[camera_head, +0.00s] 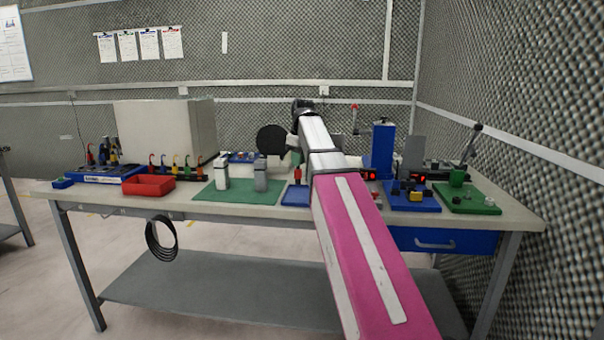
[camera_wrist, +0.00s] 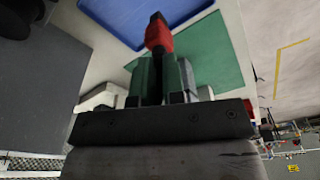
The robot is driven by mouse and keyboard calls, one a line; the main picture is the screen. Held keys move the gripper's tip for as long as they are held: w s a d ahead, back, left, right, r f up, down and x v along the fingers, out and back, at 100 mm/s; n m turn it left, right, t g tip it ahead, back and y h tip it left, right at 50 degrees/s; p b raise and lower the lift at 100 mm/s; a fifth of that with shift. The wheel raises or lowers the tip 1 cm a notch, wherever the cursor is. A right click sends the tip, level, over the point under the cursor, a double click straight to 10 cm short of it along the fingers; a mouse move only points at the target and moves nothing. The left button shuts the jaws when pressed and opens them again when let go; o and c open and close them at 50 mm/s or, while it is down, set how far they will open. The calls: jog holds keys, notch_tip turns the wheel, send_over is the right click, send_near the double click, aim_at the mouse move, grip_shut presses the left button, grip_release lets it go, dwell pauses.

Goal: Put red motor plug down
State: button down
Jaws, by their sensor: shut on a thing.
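The red motor plug (camera_wrist: 158,38), with a black end, sits between the green fingertips of my gripper (camera_wrist: 160,68) in the wrist view. My gripper is shut on it. My arm partly hides this area. In the wrist view the plug's end points towards the blue surface (camera_wrist: 120,15). I cannot tell whether the plug touches it.
A green mat (camera_head: 235,197) with two grey-white blocks lies left of the blue mat. A red tray (camera_head: 148,186) and a tool rack stand farther left. Blue and green fixtures (camera_head: 412,197) stand to the right, behind and beside my arm.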

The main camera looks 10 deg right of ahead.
jog(key=shift+w+d+f, duration=0.15)
jog(key=shift+d+f, duration=0.1)
jog(key=shift+f, duration=0.6)
jog(key=shift+w+d+f, duration=0.15)
jog(key=shift+d+f, duration=0.15)
jog(key=shift+f, duration=0.55)
jog(key=shift+w+d+f, duration=0.15)
jog(key=shift+d+f, duration=0.1)
jog(key=shift+f, duration=0.6)
jog(key=shift+f, duration=0.1)
jog(key=c, duration=1.2)
grip_release()
notch_tip(320, 180, up, 12)
jog(key=s+d, duration=0.1)
